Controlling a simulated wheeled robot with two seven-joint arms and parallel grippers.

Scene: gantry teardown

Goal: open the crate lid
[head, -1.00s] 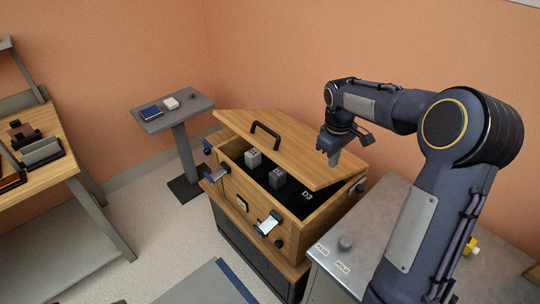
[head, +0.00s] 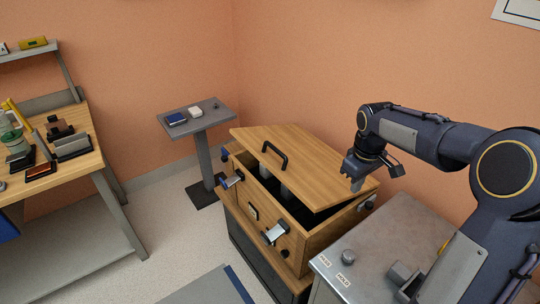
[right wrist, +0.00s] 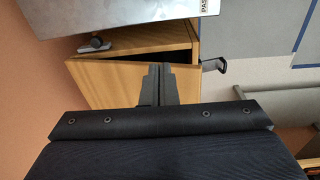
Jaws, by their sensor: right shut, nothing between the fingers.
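The wooden crate (head: 251,203) stands near the wall with its hinged lid (head: 310,165) part-way up, tilted, leaving a gap along the front. The lid carries a black handle (head: 274,157). Grey blocks inside show only partly through the gap. Silver latches (head: 274,233) hang on the front. My right gripper (head: 355,184) is shut and empty, pointing down at the lid's right part; I cannot tell whether it touches. In the right wrist view the closed fingers (right wrist: 158,72) overlap the lid (right wrist: 115,86) near its edge, with the handle to the right. My left gripper is out of view.
A metal-topped cabinet (head: 385,238) with a knob (head: 348,257) stands close on the crate's right. A small grey stand (head: 202,115) is behind left. A wooden workbench (head: 60,167) with parts is at far left.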

